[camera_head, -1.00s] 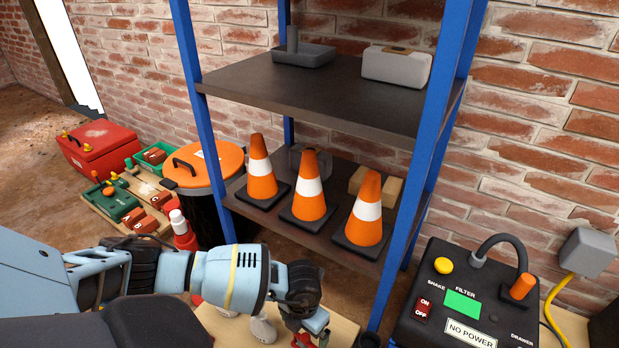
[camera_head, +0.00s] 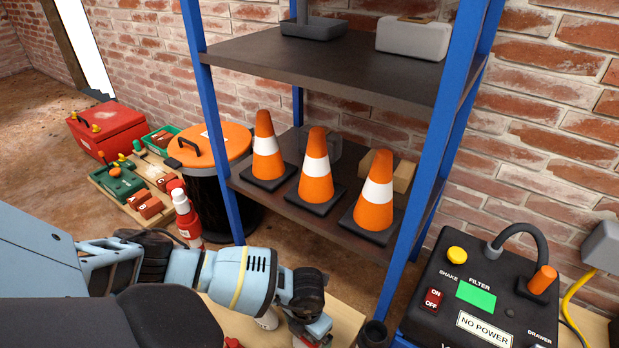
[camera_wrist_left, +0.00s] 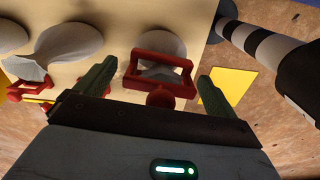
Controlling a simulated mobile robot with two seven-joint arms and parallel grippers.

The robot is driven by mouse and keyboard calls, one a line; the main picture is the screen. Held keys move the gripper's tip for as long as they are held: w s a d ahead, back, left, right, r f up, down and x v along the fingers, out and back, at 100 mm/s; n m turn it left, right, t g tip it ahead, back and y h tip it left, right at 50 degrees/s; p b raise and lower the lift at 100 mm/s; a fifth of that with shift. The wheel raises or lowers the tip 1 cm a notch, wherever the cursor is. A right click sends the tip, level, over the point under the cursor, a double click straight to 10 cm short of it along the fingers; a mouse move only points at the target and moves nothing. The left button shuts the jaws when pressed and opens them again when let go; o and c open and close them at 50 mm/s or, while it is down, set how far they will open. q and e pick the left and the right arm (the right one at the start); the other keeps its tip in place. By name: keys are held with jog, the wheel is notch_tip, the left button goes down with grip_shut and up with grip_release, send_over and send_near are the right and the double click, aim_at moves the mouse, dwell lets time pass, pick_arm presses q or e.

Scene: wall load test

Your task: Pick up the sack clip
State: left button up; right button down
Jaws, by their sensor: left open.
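In the left wrist view, a red frame-like clip with a round knob (camera_wrist_left: 162,72) lies across a grey-white sack (camera_wrist_left: 165,47) on a pale board (camera_wrist_left: 110,52). My left gripper (camera_wrist_left: 158,92) is open, with one green finger on each side of the clip. The fingers look apart from it, and nothing is held. A second red clip (camera_wrist_left: 30,87) is by another sack at the left. In the head view, my left gripper (camera_head: 312,333) is low, at the bottom edge, mostly hidden by its own wrist. My right gripper is not in view.
A blue-framed shelf (camera_head: 285,205) with orange cones (camera_head: 316,170) stands behind my left arm. A red bottle (camera_head: 185,215) and a lidded bin (camera_head: 210,148) stand left. A black control box (camera_head: 465,285) is right. In the wrist view, a striped tube (camera_wrist_left: 262,42) lies close right.

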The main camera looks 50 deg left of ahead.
pick_arm(q)
jog(key=shift+r, duration=0.1)
jog(key=c, duration=1)
jog(key=shift+r, duration=0.15)
jog(key=shift+c, duration=0.2)
